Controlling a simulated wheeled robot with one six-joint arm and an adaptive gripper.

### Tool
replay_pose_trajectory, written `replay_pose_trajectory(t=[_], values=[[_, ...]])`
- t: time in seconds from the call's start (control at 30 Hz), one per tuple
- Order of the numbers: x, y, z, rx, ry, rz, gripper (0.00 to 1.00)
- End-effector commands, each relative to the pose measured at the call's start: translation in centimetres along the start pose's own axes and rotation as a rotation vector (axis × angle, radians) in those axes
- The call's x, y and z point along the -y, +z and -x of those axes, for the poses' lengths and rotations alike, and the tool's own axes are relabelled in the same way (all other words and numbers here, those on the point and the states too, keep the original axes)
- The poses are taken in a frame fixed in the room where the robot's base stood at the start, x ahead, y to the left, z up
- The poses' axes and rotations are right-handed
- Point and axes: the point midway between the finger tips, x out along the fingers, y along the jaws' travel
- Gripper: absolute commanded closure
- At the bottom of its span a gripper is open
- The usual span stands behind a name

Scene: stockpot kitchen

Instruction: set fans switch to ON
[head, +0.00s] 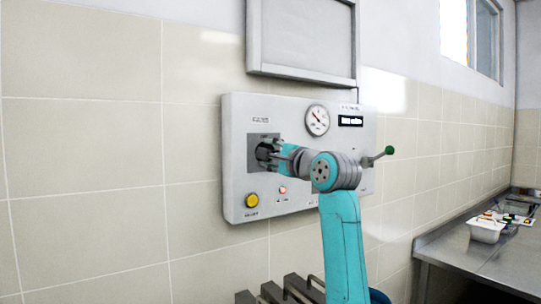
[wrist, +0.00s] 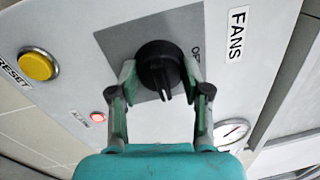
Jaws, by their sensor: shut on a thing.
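The fans switch is a black rotary knob (wrist: 160,62) on a dark grey square plate (wrist: 112,38), below the FANS label (wrist: 237,35) on the wall panel. In the wrist view my gripper (wrist: 160,76) has one finger on each side of the knob and is shut on it. The knob's ridge points toward the bottom of the wrist view. Lettering beginning "OF" (wrist: 195,52) shows beside the right finger, partly hidden by it. In the head view my gripper (head: 272,150) reaches the plate and covers much of the knob.
The panel (head: 235,120) also carries a yellow RESET button (head: 252,200), a lit red lamp (head: 282,190), a round gauge (head: 317,120) and a black display (head: 351,121). A green-tipped lever (head: 389,150) sticks out right of my arm. A steel counter (head: 460,250) stands at right.

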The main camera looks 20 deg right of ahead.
Motion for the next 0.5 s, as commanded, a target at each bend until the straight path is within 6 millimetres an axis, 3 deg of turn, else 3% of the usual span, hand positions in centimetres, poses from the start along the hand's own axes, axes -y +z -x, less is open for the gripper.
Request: replay_pose_trajectory(t=[0.47, 0.5], values=[[-0.26, -0.11, -0.03, -0.003, 0.005, -0.017, 0.87], [-0.26, -0.11, -0.03, -0.003, 0.005, -0.017, 0.50]])
